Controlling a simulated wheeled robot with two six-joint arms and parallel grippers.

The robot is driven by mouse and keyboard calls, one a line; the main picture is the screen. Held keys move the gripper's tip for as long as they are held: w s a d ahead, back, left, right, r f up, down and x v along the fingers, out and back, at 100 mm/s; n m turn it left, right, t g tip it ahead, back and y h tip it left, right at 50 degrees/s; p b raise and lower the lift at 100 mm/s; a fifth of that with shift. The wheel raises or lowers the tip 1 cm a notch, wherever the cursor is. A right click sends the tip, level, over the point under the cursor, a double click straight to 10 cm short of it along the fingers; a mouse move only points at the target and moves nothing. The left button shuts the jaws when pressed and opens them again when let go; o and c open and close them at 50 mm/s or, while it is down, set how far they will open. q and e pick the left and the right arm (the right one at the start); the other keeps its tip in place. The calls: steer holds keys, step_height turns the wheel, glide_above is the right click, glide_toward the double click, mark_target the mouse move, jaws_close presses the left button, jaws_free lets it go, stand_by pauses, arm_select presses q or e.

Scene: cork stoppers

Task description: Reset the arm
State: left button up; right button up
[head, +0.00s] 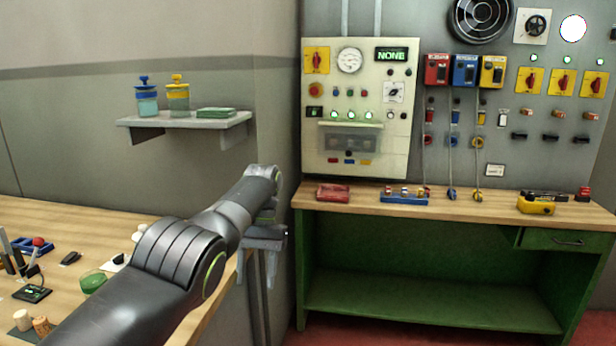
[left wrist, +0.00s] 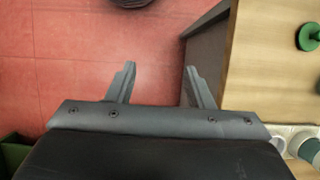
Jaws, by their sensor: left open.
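My left arm reaches across the head view from the bottom left. Its gripper (head: 264,285) hangs pointing down past the right end of the left wooden table. In the left wrist view the two fingers (left wrist: 160,82) are spread apart with nothing between them. Red floor (left wrist: 75,75) lies beyond them, and the table edge is just right of the right finger. Two corks (head: 40,325) stand at the lower left of the head view, well away from the gripper. My right gripper is not in view.
A wall shelf (head: 185,121) holds two jars. A green workbench (head: 450,206) stands under a control panel at right. The floor between is clear.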

arm_select(q)
steer(key=s+a+f+n+t, duration=0.1)
steer(key=s+a+f, duration=0.2)
steer(key=f, duration=1.1)
steer(key=s+a+f+t+h, duration=0.15)
steer(key=a+f, duration=0.25)
steer(key=f, duration=0.9)
steer(key=s+a+f+n+y, duration=0.1)
steer(key=s+a+f, duration=0.25)
steer(key=f, duration=1.05)
steer(key=s+a+f+t, duration=0.1)
steer(key=s+a+f, duration=0.2)
steer(key=s+f, duration=0.8)
steer(key=s+a+f+t, duration=0.1)
steer(key=s+a+f, duration=0.2)
steer(key=s+f, duration=0.85)
steer(key=s+a+f, duration=0.1)
steer(key=s, duration=1.2)
steer(key=s+a+f+t, duration=0.1)
steer(key=s+a, duration=0.1)
steer(key=s, duration=1)
steer(key=shift+s+a+n, duration=0.25)
steer(key=shift+s+n, duration=0.15)
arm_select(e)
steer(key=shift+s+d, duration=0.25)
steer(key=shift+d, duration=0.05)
